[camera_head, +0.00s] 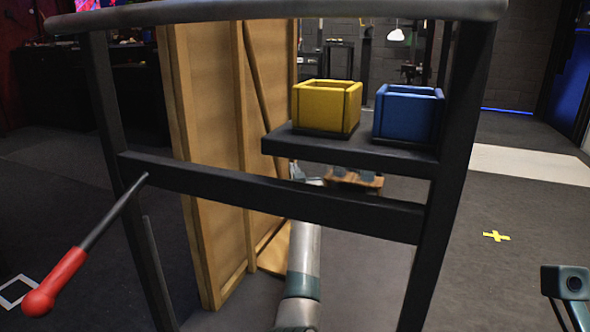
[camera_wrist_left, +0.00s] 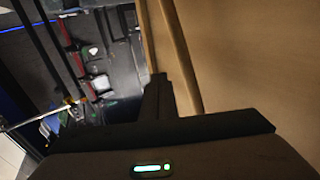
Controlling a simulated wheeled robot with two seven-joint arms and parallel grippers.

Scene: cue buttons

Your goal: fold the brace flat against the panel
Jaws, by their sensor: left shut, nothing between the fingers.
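The wooden panel (camera_head: 207,150) stands upright behind a dark metal frame, with a vertical stud on its edge. A thin slanted wooden strip (camera_head: 262,85), which looks like the brace, runs down along its right side; its lower part is hidden behind the frame. In the left wrist view the panel's tan face (camera_wrist_left: 250,60) fills the right, with a wooden strip (camera_wrist_left: 181,62) along its edge. My left gripper (camera_wrist_left: 158,82) is shut and empty, its tips close beside that strip; contact cannot be told. In the head view my left arm reaches up behind the frame's bar, hiding its gripper.
The dark frame (camera_head: 270,196) stands between my head and the panel. A red-handled lever (camera_head: 55,280) sticks out at its left. Its shelf (camera_head: 350,153) bears a yellow bin (camera_head: 326,108) and a blue bin (camera_head: 408,115).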

